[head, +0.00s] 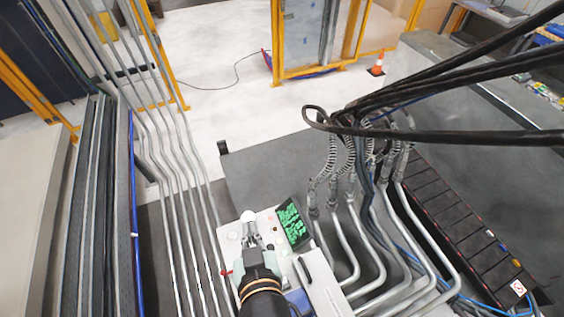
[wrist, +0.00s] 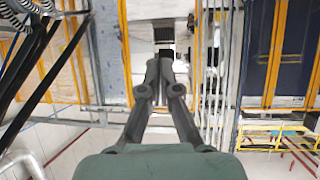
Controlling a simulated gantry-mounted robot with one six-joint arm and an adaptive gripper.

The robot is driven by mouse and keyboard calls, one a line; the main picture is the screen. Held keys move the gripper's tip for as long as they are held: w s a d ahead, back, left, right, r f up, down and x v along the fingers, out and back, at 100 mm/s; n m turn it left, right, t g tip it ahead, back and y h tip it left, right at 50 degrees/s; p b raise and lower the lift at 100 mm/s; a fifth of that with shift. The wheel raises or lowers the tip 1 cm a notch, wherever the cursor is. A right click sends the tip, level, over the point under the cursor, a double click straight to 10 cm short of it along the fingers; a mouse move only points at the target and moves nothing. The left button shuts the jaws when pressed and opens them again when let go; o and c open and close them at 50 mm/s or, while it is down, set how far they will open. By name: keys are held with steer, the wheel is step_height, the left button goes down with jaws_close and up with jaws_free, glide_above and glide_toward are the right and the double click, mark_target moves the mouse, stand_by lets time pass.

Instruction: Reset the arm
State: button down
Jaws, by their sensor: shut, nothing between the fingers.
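My gripper (head: 251,238) is at the bottom centre of the head view, at the end of my dark arm, with a pale green body. It appears in front of a light control panel with small buttons (head: 290,250); I cannot tell how far apart they are. In the wrist view the two grey fingers of my gripper (wrist: 167,58) meet at their tips, with nothing between them. A small dark block (wrist: 163,34) shows beyond the tips; I cannot tell what it is.
Bent metal pipes (head: 180,200) run along the left, and more pipes (head: 350,255) curve on the right. Thick black cables (head: 450,135) cross the upper right. A yellow frame (head: 308,71) and an orange cone (head: 377,66) stand on open pale floor (head: 210,60) at the back.

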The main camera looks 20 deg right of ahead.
step_height(320, 180, up, 18)
steer(key=p, duration=1.6)
steer(key=shift+w+d, duration=0.1)
